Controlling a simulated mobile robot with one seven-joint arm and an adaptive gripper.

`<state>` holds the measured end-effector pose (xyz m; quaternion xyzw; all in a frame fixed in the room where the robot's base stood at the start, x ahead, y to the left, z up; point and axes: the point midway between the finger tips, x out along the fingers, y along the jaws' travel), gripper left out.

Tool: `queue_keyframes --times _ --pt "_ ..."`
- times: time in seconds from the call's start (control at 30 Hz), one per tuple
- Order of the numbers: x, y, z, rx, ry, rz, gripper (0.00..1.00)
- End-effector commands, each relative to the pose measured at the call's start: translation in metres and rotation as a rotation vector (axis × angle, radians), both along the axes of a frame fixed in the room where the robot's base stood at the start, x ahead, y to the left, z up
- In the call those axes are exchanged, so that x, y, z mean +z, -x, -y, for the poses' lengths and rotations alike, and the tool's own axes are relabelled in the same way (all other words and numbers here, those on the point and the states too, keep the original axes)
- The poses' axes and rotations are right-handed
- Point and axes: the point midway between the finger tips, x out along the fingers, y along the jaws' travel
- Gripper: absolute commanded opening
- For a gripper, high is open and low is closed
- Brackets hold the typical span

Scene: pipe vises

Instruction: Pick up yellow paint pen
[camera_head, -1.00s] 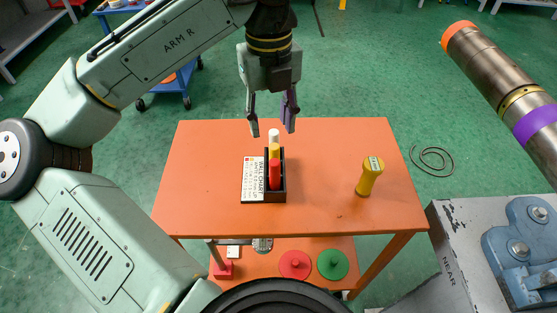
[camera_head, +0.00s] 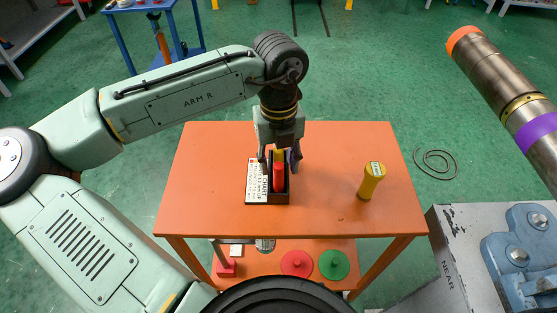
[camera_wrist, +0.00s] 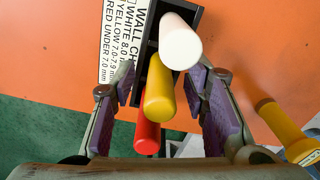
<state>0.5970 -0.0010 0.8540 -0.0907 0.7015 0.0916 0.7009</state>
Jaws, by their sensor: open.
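The yellow paint pen (camera_wrist: 158,92) stands in a black holder between a white pen (camera_wrist: 180,42) and a red pen (camera_wrist: 147,137) in the wrist view. In the head view only a bit of the yellow pen (camera_head: 279,153) shows behind the red pen (camera_head: 279,177). The black holder (camera_head: 283,198) sits on the orange table. My gripper (camera_wrist: 160,110) is open, with its purple-padded fingers on either side of the yellow pen and apart from it. In the head view my gripper (camera_head: 279,160) is down at the holder and hides the white pen.
A white wall chart card (camera_head: 257,182) lies left of the holder. A yellow cylinder with a label (camera_head: 371,182) stands on the right of the orange table (camera_head: 215,170). Red (camera_head: 297,262) and green (camera_head: 333,264) discs lie on the lower shelf. A grey vise stands at the right.

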Motion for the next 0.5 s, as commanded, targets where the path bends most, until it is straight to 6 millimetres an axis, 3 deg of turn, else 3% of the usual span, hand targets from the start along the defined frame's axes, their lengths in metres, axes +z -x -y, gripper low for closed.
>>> queue_keyframes --times 0.23,0.5 --pt "-0.0017 -0.0002 -0.0001 0.001 0.0 0.001 0.4" --pt "-0.0014 -0.0002 -0.0001 0.001 0.0 0.0 0.22"
